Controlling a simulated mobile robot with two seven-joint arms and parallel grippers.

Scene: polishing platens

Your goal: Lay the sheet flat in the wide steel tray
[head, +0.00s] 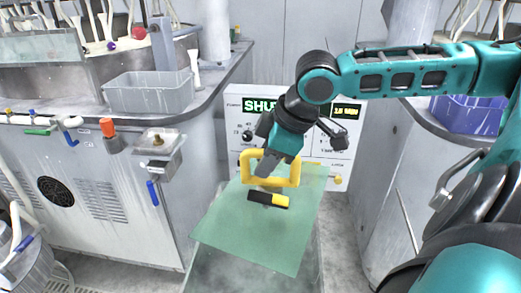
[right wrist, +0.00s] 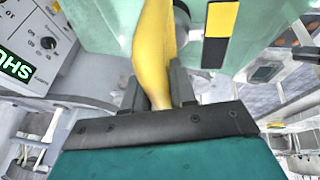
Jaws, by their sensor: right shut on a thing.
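The sheet (head: 225,222) is pale green and see-through, with a yellow handle (head: 294,172) and a black-and-yellow block (head: 268,200) on its upper face. My right gripper (head: 267,166) is shut on the yellow handle. In the right wrist view the handle (right wrist: 152,50) stands between the two dark fingers (right wrist: 157,88), with the green sheet (right wrist: 270,25) beyond. Below the sheet is a grey steel tray (head: 225,277), mostly hidden by it. The sheet looks held over the tray; I cannot tell whether they touch. My left gripper is not in view.
A panel with a green display (head: 263,105) stands close behind the sheet. A steel counter (head: 205,85) with a grey plastic bin (head: 150,95) is at the left. A blue crate (head: 468,112) sits at the right. Floor shows at the lower right.

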